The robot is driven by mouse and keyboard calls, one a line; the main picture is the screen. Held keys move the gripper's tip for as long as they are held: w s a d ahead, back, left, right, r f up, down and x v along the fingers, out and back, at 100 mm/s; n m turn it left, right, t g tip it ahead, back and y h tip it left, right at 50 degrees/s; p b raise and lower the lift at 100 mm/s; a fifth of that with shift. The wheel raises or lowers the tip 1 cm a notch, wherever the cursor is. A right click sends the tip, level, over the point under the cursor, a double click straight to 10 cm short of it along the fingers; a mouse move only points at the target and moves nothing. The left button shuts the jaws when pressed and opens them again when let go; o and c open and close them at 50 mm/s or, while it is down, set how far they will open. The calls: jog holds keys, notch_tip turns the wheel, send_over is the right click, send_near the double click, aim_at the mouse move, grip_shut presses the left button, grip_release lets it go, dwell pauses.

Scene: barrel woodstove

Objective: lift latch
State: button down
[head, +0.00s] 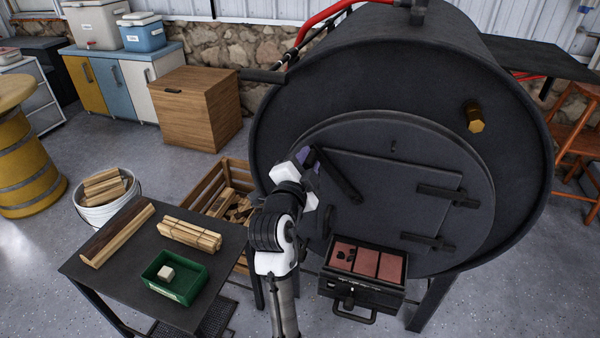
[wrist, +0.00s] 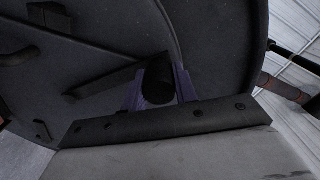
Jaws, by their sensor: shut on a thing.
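The latch (head: 338,175) is a dark bar on the front of the black barrel stove, at the left side of the door (head: 400,180). It slopes from upper left, at my gripper, down to the lower right. My gripper (head: 311,162) reaches up from below and its purple fingers close around the latch's left end. In the wrist view the fingers stand on either side of a dark round handle end (wrist: 159,82), and the latch bar (wrist: 105,82) runs off to the left from it. My wrist hides part of the latch's end in the head view.
A side table (head: 120,225) with wood pieces and a green bin (head: 195,285) stands left of my arm. A wooden crate (head: 200,190) of logs sits behind it.

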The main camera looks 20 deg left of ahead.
jog(key=shift+d+r+m, duration=0.4)
jog(key=shift+d+r, duration=0.05)
jog(key=shift+r, duration=0.15)
jog(key=c, duration=1.1)
grip_release()
jog(key=shift+d, duration=0.1)
jog(key=shift+s+f, duration=0.2)
jog(key=shift+s, duration=0.15)
jog(key=shift+s+a+p, duration=0.15)
jog(key=shift+s+p, duration=1.7)
jog(key=shift+s, duration=1.45)
jog(key=shift+s+a+p, duration=0.15)
jog(key=shift+s+p, duration=1.7)
jog(key=shift+s, duration=1.4)
